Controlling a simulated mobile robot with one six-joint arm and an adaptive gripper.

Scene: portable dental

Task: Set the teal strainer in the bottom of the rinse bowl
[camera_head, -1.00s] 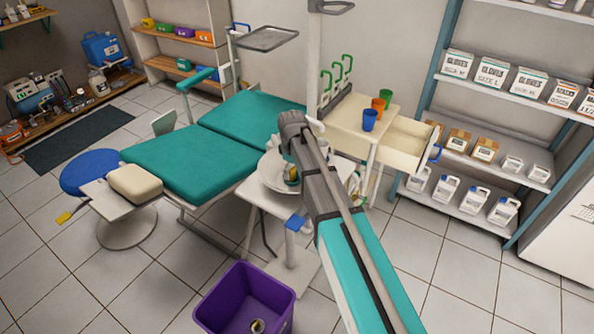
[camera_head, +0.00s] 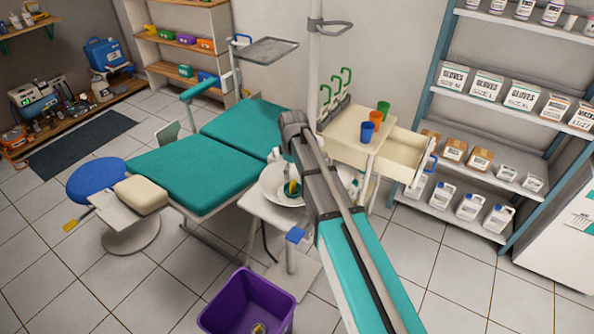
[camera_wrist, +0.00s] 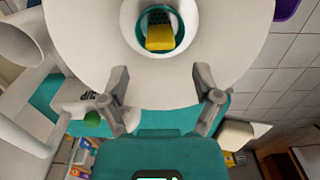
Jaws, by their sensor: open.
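The white rinse bowl (camera_head: 270,193) stands on a small white stand, partly hidden behind my arm in the head view. In the wrist view the bowl (camera_wrist: 85,45) fills the top of the picture. The teal strainer (camera_wrist: 158,17), a dark mesh cup with a yellow block-like part (camera_wrist: 160,38), shows inside the round opening at the bowl's middle. Whether it sits fully flat there I cannot tell. My gripper (camera_wrist: 161,80) is open, its two fingers apart with nothing between them, and the strainer lies beyond the fingertips. In the head view the fingers are mostly hidden by my arm.
A purple bin (camera_head: 246,300) stands on the floor in front of the bowl. The teal dental chair (camera_head: 190,170) is to the left. A cart with an open drawer (camera_head: 400,153) and colored cups (camera_head: 376,115) stands behind right. Tiled floor at front left is free.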

